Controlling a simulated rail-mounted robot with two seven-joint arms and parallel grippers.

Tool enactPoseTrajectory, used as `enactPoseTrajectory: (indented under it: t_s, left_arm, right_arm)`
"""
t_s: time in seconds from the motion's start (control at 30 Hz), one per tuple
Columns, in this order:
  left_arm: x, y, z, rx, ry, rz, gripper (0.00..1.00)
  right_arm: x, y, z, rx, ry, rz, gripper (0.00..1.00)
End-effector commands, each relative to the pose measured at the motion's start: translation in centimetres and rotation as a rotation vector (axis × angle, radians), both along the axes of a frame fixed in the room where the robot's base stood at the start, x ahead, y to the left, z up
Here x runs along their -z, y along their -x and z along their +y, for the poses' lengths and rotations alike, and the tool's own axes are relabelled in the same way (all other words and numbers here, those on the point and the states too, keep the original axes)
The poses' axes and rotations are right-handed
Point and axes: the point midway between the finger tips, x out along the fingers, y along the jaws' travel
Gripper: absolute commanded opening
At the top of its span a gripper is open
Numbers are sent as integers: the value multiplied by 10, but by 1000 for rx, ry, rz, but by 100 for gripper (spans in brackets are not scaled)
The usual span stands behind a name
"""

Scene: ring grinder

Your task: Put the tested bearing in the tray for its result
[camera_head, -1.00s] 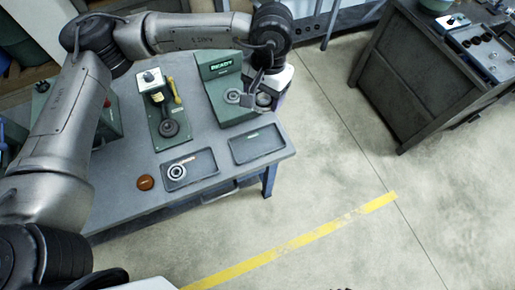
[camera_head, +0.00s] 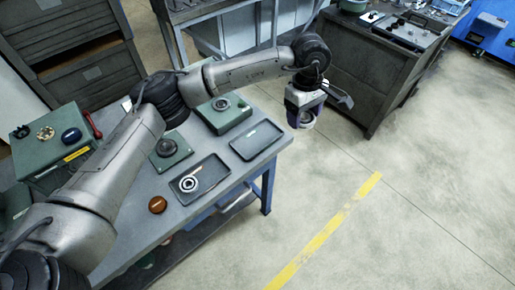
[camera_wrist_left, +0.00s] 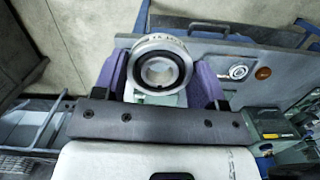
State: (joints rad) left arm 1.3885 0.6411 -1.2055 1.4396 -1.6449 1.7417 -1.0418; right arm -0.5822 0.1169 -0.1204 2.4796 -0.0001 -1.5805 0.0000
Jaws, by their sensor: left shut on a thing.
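My left gripper (camera_head: 303,118) hangs in the air off the right edge of the table. In the left wrist view its purple fingers are shut on a silver bearing (camera_wrist_left: 158,68) with a dark inner band. In the head view the bearing is hard to make out among the fingers. Two dark trays lie along the table's front edge. The left tray (camera_head: 212,176) holds a ringed bearing (camera_head: 189,183) and a small light strip; the right tray (camera_head: 257,139) looks empty. My right gripper is not in view.
A green station (camera_head: 224,114) with a round seat stands behind the right tray, partly covered by my arm. Another green fixture (camera_head: 170,150) and a brown round piece (camera_head: 157,205) are further left. A dark cabinet (camera_head: 365,70) stands at back right. The floor between is clear.

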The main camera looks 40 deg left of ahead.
Motion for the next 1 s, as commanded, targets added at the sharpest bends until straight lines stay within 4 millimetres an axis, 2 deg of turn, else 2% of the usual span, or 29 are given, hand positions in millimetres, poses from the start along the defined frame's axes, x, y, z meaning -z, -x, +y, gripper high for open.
enactPoseTrajectory:
  t_s: [0.03, 0.1, 0.3, 0.5, 0.7, 0.87, 1.0]
  left_arm:
    - [20, -11, 5, -152, 2, 1, 30]
    - [33, -25, 11, -370, 3, 3, 30]
    - [73, -57, 35, -960, -1, 2, 30]
    - [108, -76, 55, -1422, -1, 2, 30]
    - [131, -85, 67, -1705, -2, 1, 30]
    - [141, -86, 77, -1808, -2, 2, 30]
    - [157, -76, 97, -1834, -4, 0, 30]
  right_arm:
    - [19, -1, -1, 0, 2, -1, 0]
    - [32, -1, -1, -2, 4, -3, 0]
    - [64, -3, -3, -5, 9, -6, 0]
    - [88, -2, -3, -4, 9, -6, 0]
    - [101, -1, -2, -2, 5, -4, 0]
    - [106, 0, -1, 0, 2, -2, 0]
    - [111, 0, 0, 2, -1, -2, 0]
